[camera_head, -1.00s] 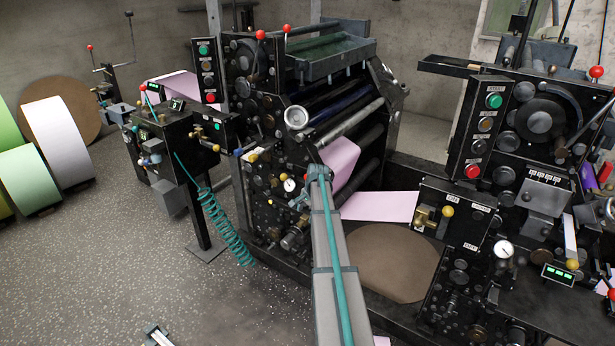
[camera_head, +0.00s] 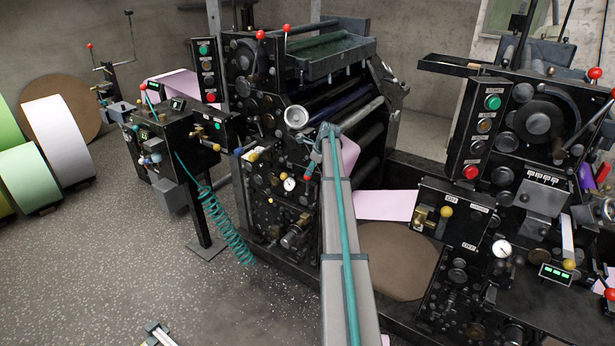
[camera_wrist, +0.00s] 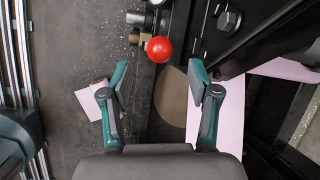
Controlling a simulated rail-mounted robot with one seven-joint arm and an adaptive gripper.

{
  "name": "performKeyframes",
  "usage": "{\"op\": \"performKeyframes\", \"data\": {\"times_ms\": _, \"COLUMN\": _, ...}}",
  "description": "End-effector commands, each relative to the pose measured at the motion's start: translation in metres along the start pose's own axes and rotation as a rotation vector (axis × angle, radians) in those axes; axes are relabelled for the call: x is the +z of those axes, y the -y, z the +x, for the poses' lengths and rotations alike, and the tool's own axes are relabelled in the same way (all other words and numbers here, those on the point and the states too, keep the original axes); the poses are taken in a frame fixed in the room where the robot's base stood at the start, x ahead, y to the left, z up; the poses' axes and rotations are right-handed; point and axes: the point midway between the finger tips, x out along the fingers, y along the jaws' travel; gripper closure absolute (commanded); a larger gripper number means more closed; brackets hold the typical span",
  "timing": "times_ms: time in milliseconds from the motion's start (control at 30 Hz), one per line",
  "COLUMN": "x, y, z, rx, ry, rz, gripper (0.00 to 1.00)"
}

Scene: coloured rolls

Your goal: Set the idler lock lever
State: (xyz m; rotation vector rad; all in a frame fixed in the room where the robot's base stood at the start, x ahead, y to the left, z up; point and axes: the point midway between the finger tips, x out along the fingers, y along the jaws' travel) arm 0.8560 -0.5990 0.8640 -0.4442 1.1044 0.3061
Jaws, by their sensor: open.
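A lever with a round red knob (camera_wrist: 159,49) shows in the wrist view. Which lever is the idler lock lever cannot be told for certain. My gripper (camera_wrist: 159,77) is open and empty, its teal-backed fingers spread to the left and right. The red knob appears just beyond the fingertips, in line with the gap, with no visible contact. My gripper's fingers cannot be made out there.
The central press (camera_head: 268,190) has dark rollers and a gauge. A second machine (camera_head: 465,255) stands at the right, with a pink web (camera_head: 385,206) between them. A stand with a coiled teal hose (camera_head: 225,228) is at the left. Large rolls (camera_head: 57,143) lie on the open floor.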

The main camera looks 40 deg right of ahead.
Motion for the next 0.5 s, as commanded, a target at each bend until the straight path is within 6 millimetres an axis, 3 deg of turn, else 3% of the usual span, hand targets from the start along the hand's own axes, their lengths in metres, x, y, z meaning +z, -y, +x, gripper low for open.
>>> {"op": "performKeyframes", "data": {"times_ms": 200, "x": 0.001, "y": 0.001, "z": 0.038, "rx": 0.003, "ry": -0.001, "rz": -0.001, "gripper": 0.39}}
{"op": "performKeyframes", "data": {"times_ms": 500, "x": 0.001, "y": 0.000, "z": 0.066, "rx": 0.001, "ry": 0.000, "rz": -0.002, "gripper": 0.39}}
